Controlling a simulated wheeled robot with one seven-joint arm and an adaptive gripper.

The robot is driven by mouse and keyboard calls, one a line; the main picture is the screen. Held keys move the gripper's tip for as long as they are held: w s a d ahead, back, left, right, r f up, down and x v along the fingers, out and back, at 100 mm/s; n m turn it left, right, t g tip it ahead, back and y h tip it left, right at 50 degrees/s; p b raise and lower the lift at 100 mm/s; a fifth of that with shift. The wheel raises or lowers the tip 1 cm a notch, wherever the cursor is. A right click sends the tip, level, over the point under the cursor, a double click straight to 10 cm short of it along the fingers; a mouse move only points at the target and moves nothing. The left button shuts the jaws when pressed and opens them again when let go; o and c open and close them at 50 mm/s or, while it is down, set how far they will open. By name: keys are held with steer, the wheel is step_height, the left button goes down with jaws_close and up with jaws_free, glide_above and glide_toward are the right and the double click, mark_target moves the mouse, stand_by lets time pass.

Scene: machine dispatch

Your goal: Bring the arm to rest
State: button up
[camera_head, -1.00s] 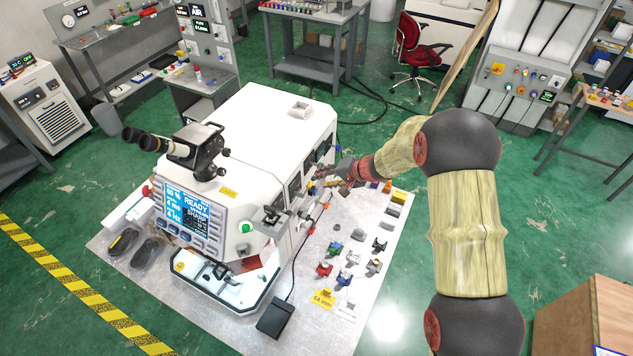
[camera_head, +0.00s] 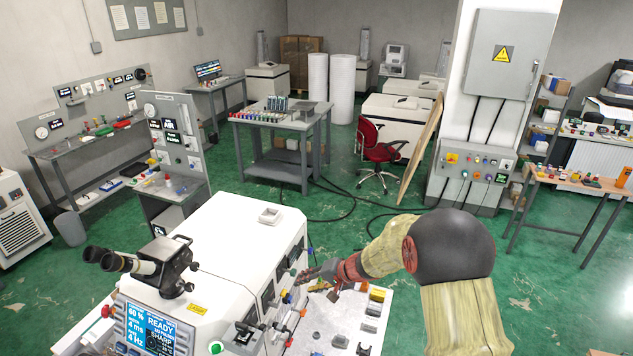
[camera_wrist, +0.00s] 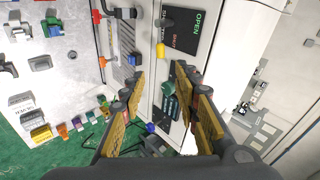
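My gripper (camera_head: 318,276) is at the end of my arm, beside the right side of a white machine (camera_head: 222,228) in the head view. The arm reaches in from the lower right, bent at a dark round joint. In the wrist view my gripper (camera_wrist: 157,76) shows two fingers with yellow-brown pads, spread apart with nothing held between them. Beyond them is the machine's side panel (camera_wrist: 172,98), with a dark OPEN label and a yellow knob. Whether a finger touches the panel cannot be told.
A light work plate (camera_head: 343,318) with small coloured parts lies right of the machine; several parts also show at the wrist view's left. The machine carries a microscope (camera_head: 150,265) and a READY screen (camera_head: 150,328). Green floor is open behind, with a red chair (camera_head: 377,150).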

steer(key=w+d+f+n+t+h, duration=0.25)
steer(key=d+n+h, duration=0.2)
steer(key=d, duration=0.45)
steer(key=s+d+r+g+h+b, duration=0.1)
steer(key=s+d+h+b, duration=0.25)
steer(key=d, duration=0.35)
steer(key=s+d+r+h+b, duration=0.1)
steer(key=s+d+h+b, duration=0.1)
steer(key=s+d, duration=0.4)
steer(key=s+d+g+b, duration=0.2)
steer(key=s+b, duration=0.3)
steer(key=s, duration=0.4)
steer(key=s+d+g+b, duration=0.1)
steer(key=s+d+b, duration=0.2)
steer(key=s+b, duration=0.5)
steer(key=s+a+f+t+y+b, duration=0.1)
steer(key=s+f+b, duration=0.3)
steer(key=s+b, duration=0.4)
steer(key=s+a+f+m+t+b, duration=0.1)
steer(key=s+a+f+b, duration=0.2)
steer(key=s+b, duration=0.5)
steer(key=shift+s+f+t+y, duration=0.25)
steer(key=shift+f+t+y, duration=0.15)
steer(key=shift+f, duration=0.1)
